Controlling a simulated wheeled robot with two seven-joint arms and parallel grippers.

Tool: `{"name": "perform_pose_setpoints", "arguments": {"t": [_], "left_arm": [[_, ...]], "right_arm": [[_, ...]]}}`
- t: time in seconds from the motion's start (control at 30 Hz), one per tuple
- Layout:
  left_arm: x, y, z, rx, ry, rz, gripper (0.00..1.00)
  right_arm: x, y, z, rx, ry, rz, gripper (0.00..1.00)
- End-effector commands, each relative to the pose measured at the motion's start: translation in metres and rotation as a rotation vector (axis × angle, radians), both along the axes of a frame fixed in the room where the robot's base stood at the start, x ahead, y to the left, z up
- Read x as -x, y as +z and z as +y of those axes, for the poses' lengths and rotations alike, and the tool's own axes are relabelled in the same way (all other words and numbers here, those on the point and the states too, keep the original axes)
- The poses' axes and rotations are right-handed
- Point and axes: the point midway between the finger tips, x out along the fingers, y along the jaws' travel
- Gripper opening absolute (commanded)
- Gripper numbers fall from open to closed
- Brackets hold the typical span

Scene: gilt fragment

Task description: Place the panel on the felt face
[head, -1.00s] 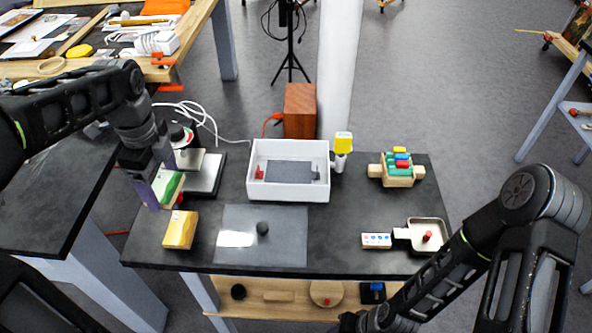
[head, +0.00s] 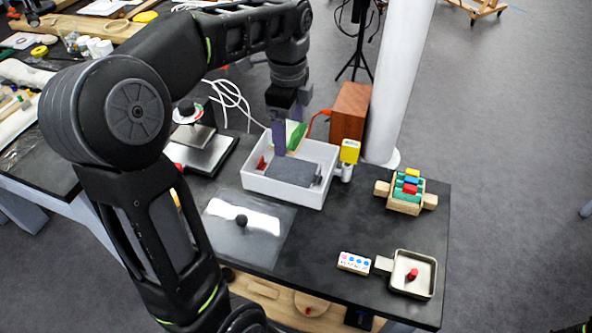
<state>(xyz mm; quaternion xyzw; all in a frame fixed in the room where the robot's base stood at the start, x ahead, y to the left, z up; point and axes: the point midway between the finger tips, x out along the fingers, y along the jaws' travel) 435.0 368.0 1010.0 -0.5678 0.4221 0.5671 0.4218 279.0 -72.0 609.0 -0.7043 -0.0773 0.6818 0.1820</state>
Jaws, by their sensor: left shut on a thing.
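My left gripper (head: 291,128) is shut on a small panel (head: 297,136), cream with a green face, and holds it tilted over the back of the white tray (head: 256,180). A dark grey felt face (head: 293,172) lies inside the tray, just in front of and below the panel. A gripper finger hides part of the panel. I cannot tell whether the panel touches anything in the tray. My right gripper is not in view.
A yellow-topped bottle (head: 349,152) stands against the tray's right side, with a wooden box (head: 350,110) behind. A translucent sheet (head: 225,234) with a dark knob lies in front. A wooden rack (head: 406,191) and metal pan (head: 413,274) are at right. My left arm hides the table's left front.

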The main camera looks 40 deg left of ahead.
Motion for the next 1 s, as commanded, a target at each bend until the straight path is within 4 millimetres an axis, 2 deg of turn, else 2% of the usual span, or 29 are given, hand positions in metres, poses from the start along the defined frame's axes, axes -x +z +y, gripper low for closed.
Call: {"name": "perform_pose_setpoints", "arguments": {"t": [0.17, 0.4, 0.5, 0.83, 1.0], "left_arm": [[0.000, -0.009, 0.000, 0.001, -0.002, 0.002, 0.39], [0.001, -0.050, -0.001, 0.001, -0.002, 0.004, 0.39], [0.000, -0.060, 0.000, 0.000, -0.002, 0.000, 0.39], [0.000, -0.064, 0.000, 0.000, -0.002, 0.000, 0.39], [0.001, -0.083, 0.000, 0.000, -0.002, 0.004, 0.39]], "right_arm": [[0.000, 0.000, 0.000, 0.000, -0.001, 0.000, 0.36], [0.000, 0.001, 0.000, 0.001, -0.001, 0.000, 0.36], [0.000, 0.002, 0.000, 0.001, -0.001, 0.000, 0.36], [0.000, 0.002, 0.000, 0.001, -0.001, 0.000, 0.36], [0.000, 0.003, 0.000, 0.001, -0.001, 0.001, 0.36]]}}
